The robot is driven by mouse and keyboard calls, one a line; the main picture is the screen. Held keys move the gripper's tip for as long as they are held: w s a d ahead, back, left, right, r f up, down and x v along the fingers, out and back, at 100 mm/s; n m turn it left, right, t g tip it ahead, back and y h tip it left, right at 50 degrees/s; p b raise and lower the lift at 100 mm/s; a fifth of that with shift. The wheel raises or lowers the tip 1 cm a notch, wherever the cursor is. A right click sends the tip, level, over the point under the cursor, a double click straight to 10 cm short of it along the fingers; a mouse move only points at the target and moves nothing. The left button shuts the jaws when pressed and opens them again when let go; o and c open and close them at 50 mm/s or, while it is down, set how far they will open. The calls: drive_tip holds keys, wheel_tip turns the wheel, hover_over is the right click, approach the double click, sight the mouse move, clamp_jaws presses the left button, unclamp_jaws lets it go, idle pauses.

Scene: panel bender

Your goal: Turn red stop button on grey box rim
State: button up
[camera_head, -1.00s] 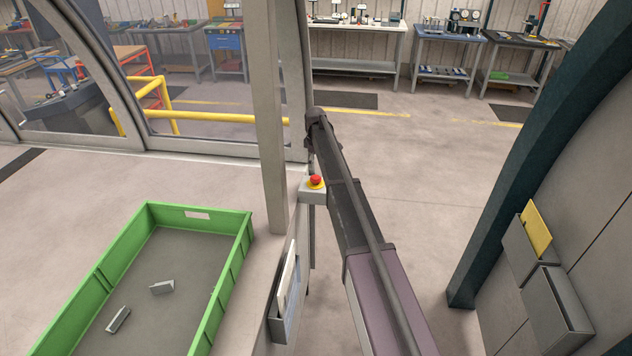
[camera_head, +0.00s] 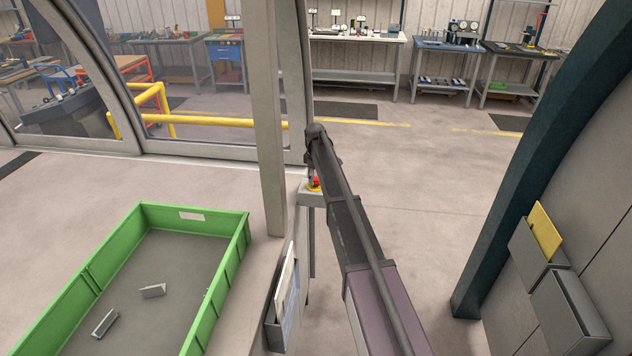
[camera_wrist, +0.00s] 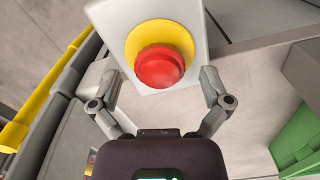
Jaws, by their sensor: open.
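The red stop button (camera_wrist: 159,67) sits on a yellow collar (camera_wrist: 160,38) on top of the grey box (camera_wrist: 190,12). In the wrist view it lies straight ahead, between and just beyond my open gripper (camera_wrist: 160,88). One finger is on each side of the button, and neither visibly grips it. In the head view the button (camera_head: 315,182) shows partly behind my arm, on the grey box (camera_head: 308,196) beside the post. My fingers are hidden in that view; only my arm shows, its end just above the button.
A green crate (camera_head: 100,268) with two small metal parts stands at the lower left. A grey post (camera_head: 270,120) rises left of the button. A yellow rail (camera_head: 215,121) runs behind the glass. Document holders (camera_head: 570,315) hang on the right panel.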

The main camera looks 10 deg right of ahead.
idle(0.3)
drive_tip(key=c, duration=1.2)
drive_tip(key=shift+m, duration=0.5)
drive_tip(key=m, duration=0.3)
drive_tip(key=shift+s+m, duration=0.1)
drive_tip(key=shift+m, duration=2)
